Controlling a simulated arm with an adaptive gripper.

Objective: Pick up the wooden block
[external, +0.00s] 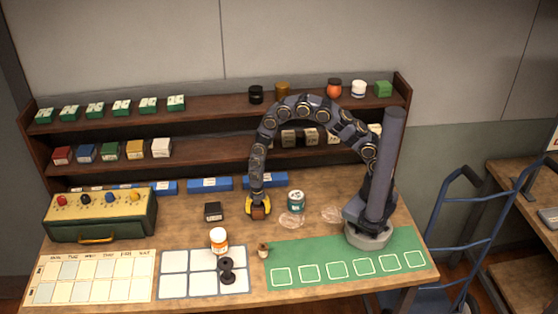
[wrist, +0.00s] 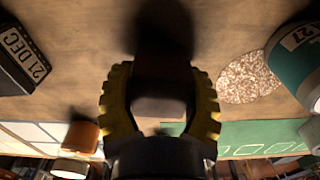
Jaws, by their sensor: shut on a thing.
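The wooden block (external: 258,213) is a small brown block between the yellow fingers of my gripper (external: 258,206), at the middle of the table. In the wrist view the block (wrist: 160,106) sits dark and shaded between the two curved yellow fingers of my gripper (wrist: 160,108). The fingers are shut on it. I cannot tell whether the block touches the table or is a little above it.
A black date stamp (external: 213,212) stands left of my gripper and a teal jar (external: 296,201) right of it, by a speckled disc (external: 291,220). An orange pill bottle (external: 219,241) and a black object (external: 227,270) stand in front. Shelves (external: 210,162) run behind.

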